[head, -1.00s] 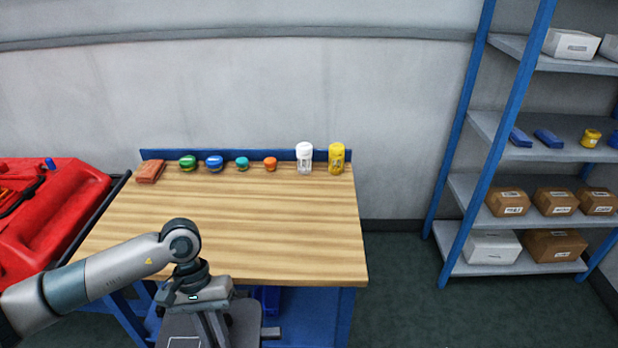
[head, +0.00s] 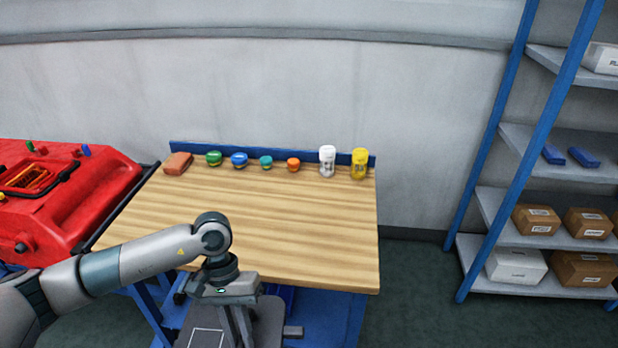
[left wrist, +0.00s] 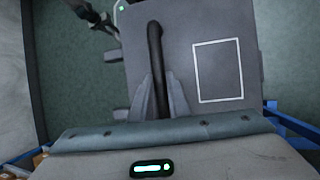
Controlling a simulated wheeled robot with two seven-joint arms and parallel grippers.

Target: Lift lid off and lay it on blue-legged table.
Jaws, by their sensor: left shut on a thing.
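The lid is a flat dark grey plate with a white rectangle outline, low in the head view (head: 267,335) and large in the left wrist view (left wrist: 218,70). My left gripper (left wrist: 160,100) is shut on the lid's dark bar handle (left wrist: 155,50). It also shows from above in the head view (head: 238,325), where its fingers are partly cut off by the bottom edge. The blue-legged table (head: 300,225) has a striped wooden top. The lid is in front of the table's near edge, apart from the top as far as I can tell. My right gripper is not seen.
Along the table's back edge stand a reddish brick (head: 178,164), several small colored jars, a white bottle (head: 327,160) and a yellow bottle (head: 359,163). The front and middle of the top are clear. A red machine (head: 95,190) stands left; blue-framed shelves (head: 545,180) stand right.

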